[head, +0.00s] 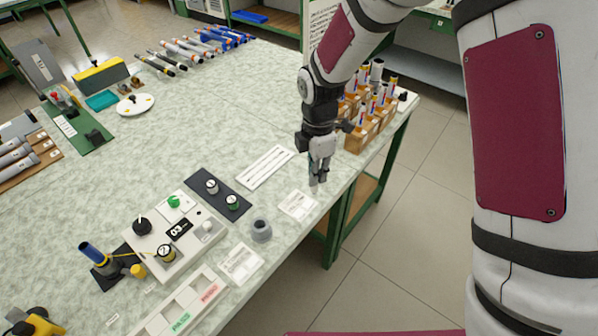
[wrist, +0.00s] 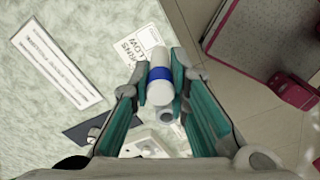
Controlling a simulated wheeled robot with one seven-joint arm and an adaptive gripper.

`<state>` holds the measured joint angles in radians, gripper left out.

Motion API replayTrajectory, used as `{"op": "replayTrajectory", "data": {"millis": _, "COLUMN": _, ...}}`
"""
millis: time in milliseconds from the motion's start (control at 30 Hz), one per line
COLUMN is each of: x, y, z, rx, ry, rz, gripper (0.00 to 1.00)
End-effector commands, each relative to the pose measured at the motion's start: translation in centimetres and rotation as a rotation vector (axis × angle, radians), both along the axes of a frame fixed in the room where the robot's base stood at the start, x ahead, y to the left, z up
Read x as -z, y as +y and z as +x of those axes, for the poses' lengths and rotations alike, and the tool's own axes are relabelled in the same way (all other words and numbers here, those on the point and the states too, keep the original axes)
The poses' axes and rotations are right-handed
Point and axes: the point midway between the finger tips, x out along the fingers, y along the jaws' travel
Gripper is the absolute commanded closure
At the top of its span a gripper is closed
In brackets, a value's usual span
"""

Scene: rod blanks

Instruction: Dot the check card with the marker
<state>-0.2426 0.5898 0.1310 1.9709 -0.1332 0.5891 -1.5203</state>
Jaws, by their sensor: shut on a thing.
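My gripper (head: 318,183) hangs over the front right edge of the table. In the wrist view, my gripper (wrist: 159,92) is shut on a white cylinder with a blue band (wrist: 158,76), one finger on each side. I cannot tell for certain whether this cylinder is the marker; its lower end is hidden. A small printed white card (head: 298,205) lies on the table just below my gripper, and this card (wrist: 143,42) also shows beside the cylinder. A long white card with printed lines (head: 265,167) lies to its left. Which one is the check card cannot be read.
A grey ring-shaped part (head: 261,230) and another printed card (head: 240,264) lie nearby. A dark mat (head: 219,192) holds two round pieces. A gauge box (head: 174,232) stands to the left. Wooden blocks with upright pieces (head: 366,135) stand at the right edge. The middle table is clear.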

Motion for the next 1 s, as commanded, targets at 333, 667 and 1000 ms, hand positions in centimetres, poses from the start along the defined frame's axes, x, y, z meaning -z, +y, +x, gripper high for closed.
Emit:
{"op": "replayTrajectory", "data": {"millis": 333, "x": -0.4, "y": 3.9, "z": -1.1, "rx": -0.48, "ry": 0.001, "rz": 0.0, "gripper": 1.0}}
{"op": "replayTrajectory", "data": {"millis": 667, "x": 2.0, "y": 4.0, "z": -1.1, "rx": -0.501, "ry": 0.002, "rz": -0.001, "gripper": 1.0}}
{"op": "replayTrajectory", "data": {"millis": 1000, "x": 5.3, "y": 4.0, "z": -1.1, "rx": -0.498, "ry": 0.002, "rz": -0.001, "gripper": 1.0}}
